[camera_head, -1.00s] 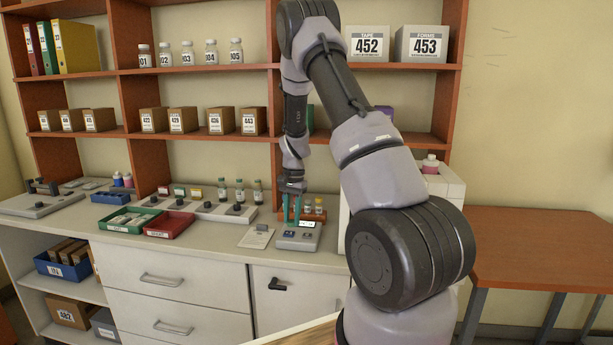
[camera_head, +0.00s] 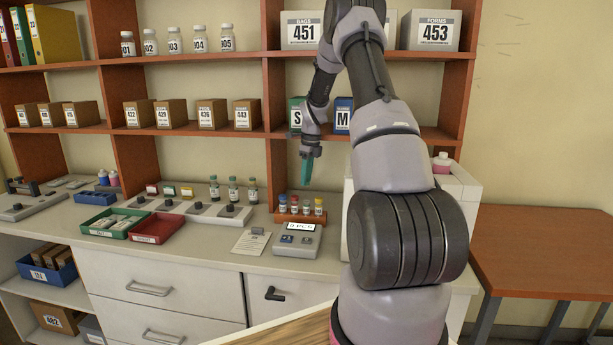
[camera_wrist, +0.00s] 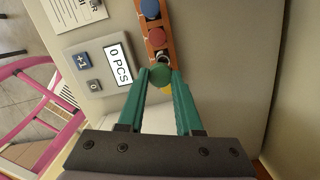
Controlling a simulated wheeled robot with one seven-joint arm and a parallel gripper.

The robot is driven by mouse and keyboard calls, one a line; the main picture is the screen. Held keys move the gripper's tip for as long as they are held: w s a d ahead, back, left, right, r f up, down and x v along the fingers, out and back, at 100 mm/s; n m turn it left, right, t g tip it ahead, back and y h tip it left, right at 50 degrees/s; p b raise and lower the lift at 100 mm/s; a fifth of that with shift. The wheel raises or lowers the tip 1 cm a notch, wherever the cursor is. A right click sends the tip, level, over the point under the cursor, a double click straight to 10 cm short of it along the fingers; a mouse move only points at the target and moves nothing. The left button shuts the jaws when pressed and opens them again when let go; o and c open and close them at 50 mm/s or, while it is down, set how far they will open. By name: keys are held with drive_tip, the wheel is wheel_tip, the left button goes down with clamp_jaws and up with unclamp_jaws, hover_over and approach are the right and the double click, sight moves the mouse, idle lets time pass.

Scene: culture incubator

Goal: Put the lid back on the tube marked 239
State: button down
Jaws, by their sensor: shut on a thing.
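My gripper (camera_head: 306,172) is above the counter, just over a small orange tube rack (camera_head: 301,217). In the wrist view, my gripper (camera_wrist: 160,78) has its green fingers shut on a green lid (camera_wrist: 159,73). Below the lid, the rack (camera_wrist: 166,42) holds a tube with a blue lid (camera_wrist: 153,8) and one with a red lid (camera_wrist: 150,35). An open tube (camera_wrist: 162,59) shows its rim just beyond the held lid. A yellow lid (camera_wrist: 167,89) is partly hidden behind the green one. No tube number is legible.
A counter device (camera_head: 297,240) reading 0 PCS stands in front of the rack, with a paper sheet (camera_head: 251,242) to its left. A white box-like unit (camera_head: 350,215) is close on the right. Shelf boards rise behind.

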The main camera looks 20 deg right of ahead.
sight(308, 201)
drive_tip(key=f, duration=0.1)
drive_tip(key=d+f, duration=0.1)
drive_tip(key=shift+w+f, duration=0.25)
drive_tip(key=shift+f, duration=0.05)
drive_tip(key=shift+s+a+f, duration=0.1)
drive_tip(key=shift+a+f, duration=0.05)
drive_tip(key=shift+f, duration=0.75)
drive_tip(key=shift+a+f, duration=0.1)
drive_tip(key=shift+f, duration=0.8)
drive_tip(key=shift+f, duration=0.15)
idle(0.6)
unclamp_jaws()
idle(0.5)
